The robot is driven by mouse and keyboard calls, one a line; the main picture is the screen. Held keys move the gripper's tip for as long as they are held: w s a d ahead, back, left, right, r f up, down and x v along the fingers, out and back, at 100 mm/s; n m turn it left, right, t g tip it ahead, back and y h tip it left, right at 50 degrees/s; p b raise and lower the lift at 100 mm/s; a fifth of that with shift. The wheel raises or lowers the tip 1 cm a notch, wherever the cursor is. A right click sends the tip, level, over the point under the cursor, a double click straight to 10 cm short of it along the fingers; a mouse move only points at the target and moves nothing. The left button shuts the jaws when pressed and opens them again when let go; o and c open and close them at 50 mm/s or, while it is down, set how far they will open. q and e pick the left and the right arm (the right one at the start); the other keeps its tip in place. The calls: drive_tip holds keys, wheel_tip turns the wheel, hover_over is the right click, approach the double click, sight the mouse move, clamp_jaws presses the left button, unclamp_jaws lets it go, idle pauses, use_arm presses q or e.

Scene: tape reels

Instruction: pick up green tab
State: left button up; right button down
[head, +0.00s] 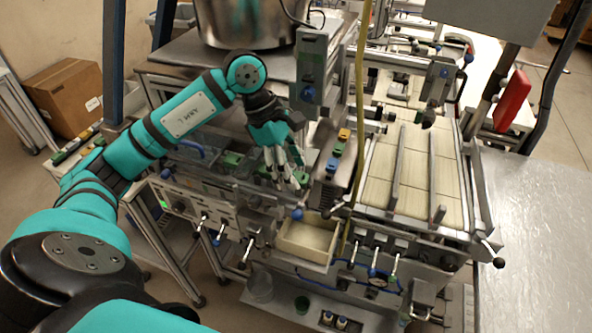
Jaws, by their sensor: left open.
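My left gripper (286,176) hangs open over the middle of the machine, its fingers pointing down. A small green piece (303,177) shows just right of the fingertips, partly hidden by them. More green pieces (232,158) lie left of the gripper among clear and dark parts. I cannot tell which of these is the green tab, or whether the fingers touch anything. My right gripper is not in view.
A column of yellow and blue blocks (335,162) stands right of the gripper. A cream open bin (308,240) is below it. A large steel pot (250,22) stands behind. A tiled bed with metal rails (412,175) lies right. A bare metal table (535,220) is farther right.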

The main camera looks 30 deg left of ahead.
use_arm(q)
drive_tip(key=shift+d+f, duration=0.15)
drive_tip(key=shift+f, duration=0.15)
drive_tip(key=c, duration=0.8)
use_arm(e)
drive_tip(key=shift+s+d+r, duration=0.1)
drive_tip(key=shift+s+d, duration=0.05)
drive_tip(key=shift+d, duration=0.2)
